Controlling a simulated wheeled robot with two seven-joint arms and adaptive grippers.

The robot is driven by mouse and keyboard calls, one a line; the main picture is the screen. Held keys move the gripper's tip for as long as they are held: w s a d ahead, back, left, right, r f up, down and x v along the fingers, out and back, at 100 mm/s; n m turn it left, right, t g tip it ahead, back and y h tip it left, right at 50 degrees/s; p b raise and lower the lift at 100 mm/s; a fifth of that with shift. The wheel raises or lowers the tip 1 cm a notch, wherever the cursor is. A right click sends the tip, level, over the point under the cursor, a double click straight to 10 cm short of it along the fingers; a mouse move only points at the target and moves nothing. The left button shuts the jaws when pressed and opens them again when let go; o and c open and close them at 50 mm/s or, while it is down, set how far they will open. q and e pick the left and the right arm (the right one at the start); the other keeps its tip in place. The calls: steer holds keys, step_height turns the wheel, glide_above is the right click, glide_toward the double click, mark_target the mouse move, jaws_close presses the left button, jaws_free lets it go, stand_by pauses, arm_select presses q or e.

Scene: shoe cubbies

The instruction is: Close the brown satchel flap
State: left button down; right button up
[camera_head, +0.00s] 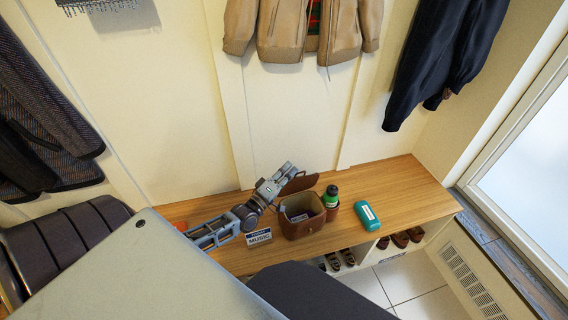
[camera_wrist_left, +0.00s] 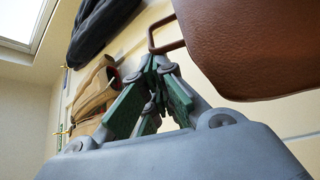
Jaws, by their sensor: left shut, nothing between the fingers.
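The brown satchel (camera_head: 303,228) stands on the wooden bench with its top open and light contents inside. Its flap (camera_head: 299,183) is raised at the back of the opening. My left gripper (camera_head: 288,169) is beside the raised flap, on its left, with its fingers pointing up toward the wall. In the left wrist view the fingers (camera_wrist_left: 158,75) are together and empty. The brown leather flap (camera_wrist_left: 245,45) fills the upper right there, close to the fingers, with a thin brown loop (camera_wrist_left: 152,38) at its edge. I cannot tell whether they touch. My right gripper is not in view.
A teal case (camera_head: 367,216) lies farther right. A small lettered box (camera_head: 258,237) is left of the satchel. A tan jacket (camera_head: 290,30) hangs above.

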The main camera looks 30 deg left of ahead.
arm_select(q)
steer(key=s+d+f+m+h+b, duration=0.4)
steer(key=d+f+m+h, duration=0.1)
steer(key=m, duration=0.4)
steer(key=s+d+f+m+h+b, duration=0.5)
steer(key=d+f+m, duration=0.2)
steer(key=f, duration=0.3)
steer(key=shift+d+m+h, duration=0.25)
steer(key=shift+m+h, duration=0.05)
steer(key=shift+m, duration=0.6)
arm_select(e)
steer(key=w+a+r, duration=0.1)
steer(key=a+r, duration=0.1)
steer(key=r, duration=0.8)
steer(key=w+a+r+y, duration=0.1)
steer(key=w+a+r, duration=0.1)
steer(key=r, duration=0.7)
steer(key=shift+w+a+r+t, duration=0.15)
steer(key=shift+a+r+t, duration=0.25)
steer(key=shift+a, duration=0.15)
arm_select(q)
steer(key=shift+f, duration=0.1)
steer(key=shift+f, duration=0.1)
steer(key=s+a, duration=0.7)
steer(key=s, duration=0.3)
steer(key=shift+s, duration=0.35)
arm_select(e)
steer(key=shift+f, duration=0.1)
